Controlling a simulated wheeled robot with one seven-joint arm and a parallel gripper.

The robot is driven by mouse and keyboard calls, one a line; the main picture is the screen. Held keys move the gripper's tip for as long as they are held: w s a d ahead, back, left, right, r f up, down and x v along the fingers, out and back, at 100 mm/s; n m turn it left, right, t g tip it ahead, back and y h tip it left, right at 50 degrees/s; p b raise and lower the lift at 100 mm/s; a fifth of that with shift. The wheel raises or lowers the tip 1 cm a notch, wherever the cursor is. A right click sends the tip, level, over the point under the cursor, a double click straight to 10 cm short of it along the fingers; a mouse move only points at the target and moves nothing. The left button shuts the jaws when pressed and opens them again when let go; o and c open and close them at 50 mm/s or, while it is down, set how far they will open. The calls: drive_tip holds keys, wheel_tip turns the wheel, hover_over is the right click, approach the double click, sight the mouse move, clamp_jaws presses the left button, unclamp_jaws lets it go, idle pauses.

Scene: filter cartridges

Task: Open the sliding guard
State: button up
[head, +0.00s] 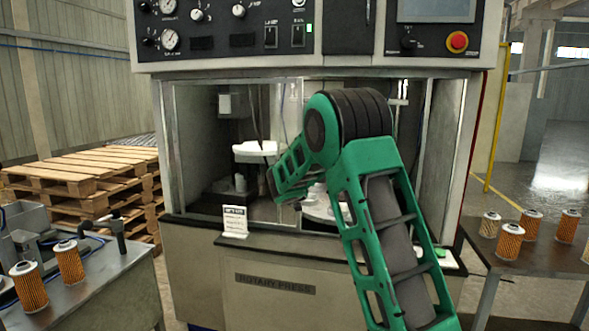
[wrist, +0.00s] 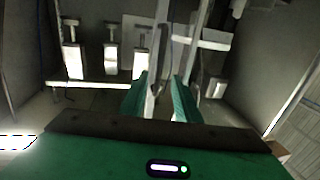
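The press opening has a clear front with thin metal frame edges. I take this to be the sliding guard (head: 281,125), though its exact extent is hard to make out and my arm covers its middle. In the wrist view, my gripper (wrist: 160,98) has its two green fingers apart, with a pale upright bar (wrist: 162,45) showing between them. I cannot tell whether the bar belongs to the guard or whether the fingers touch it. In the head view my forearm reaches down-left across the opening, and the fingertips cannot be made out.
The rotary press (head: 290,285) stands ahead, with a small white sign (head: 235,222) on its front ledge. A left bench (head: 100,295) and a right table (head: 525,262) carry orange filter cartridges. Wooden pallets (head: 85,172) are stacked behind on the left.

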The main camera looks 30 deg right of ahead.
drive_tip(key=shift+v, duration=1.3)
drive_tip(key=shift+d, duration=0.1)
drive_tip(key=s+d+f+m+g+y, duration=0.1)
drive_tip(key=s+d+f+g, duration=0.15)
drive_tip(key=s, duration=0.55)
drive_tip(key=s+d+f+g+y, duration=0.1)
drive_tip(key=s+f+g, duration=0.2)
drive_tip(key=s, duration=0.6)
drive_tip(key=s+d+f+m+g, duration=0.1)
drive_tip(key=s+d+f+g, duration=0.15)
drive_tip(key=s, duration=0.55)
drive_tip(key=s+a+f+g+y, duration=0.2)
drive_tip(key=s+a, duration=0.3)
drive_tip(key=s, duration=0.6)
drive_tip(key=s+a+f+n+g+y, duration=0.1)
drive_tip(key=s+a+f+g+y, duration=0.1)
drive_tip(key=s, duration=1)
drive_tip(key=s+a+f+g+y, duration=0.3)
drive_tip(key=s+a, duration=0.4)
drive_tip(key=s, duration=0.5)
drive_tip(key=shift+a+f+n+g, duration=0.3)
drive_tip(key=shift+a+f, duration=0.05)
drive_tip(key=shift+f, duration=0.35)
